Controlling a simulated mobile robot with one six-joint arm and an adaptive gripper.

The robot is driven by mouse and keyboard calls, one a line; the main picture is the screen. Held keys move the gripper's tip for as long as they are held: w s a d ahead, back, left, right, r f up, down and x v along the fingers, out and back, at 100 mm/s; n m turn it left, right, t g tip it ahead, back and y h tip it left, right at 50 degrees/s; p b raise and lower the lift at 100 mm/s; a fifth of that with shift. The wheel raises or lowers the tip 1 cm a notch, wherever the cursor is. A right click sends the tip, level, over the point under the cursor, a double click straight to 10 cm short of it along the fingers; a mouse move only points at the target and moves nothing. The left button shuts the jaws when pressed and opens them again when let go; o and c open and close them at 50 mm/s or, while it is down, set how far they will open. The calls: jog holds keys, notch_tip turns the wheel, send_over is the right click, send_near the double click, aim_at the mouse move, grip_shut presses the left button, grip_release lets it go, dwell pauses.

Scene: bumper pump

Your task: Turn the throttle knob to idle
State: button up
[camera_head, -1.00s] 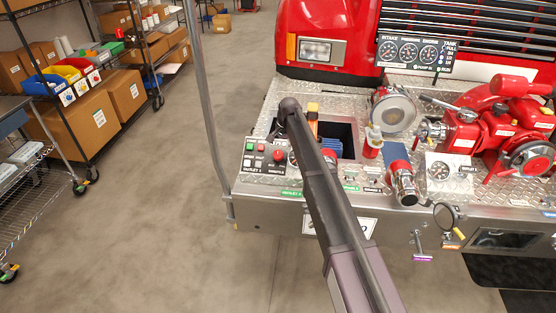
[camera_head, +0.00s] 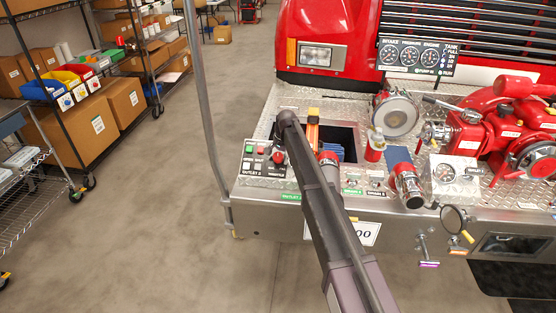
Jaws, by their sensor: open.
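A red round knob (camera_head: 278,155) sits on a small control panel (camera_head: 256,167) at the left end of the bumper deck. The panel has a green and a red button and small lettering. I cannot read a throttle or idle mark, so I cannot confirm that this is the throttle knob or tell its setting. My dark arm reaches up from the bottom of the picture, and its upper end is just above and right of the knob. My gripper is hidden behind the arm, so contact with the knob cannot be seen.
The bumper deck (camera_head: 258,131) has an open bin holding blue and orange items (camera_head: 312,131), a red pump (camera_head: 487,140), and a gauge box (camera_head: 455,172). A grey post (camera_head: 203,90) stands left of the bumper. Shelves with boxes (camera_head: 95,124) stand further left, with open floor between.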

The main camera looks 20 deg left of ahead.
jog(key=shift+c, duration=0.2)
jog(key=c, duration=1.1)
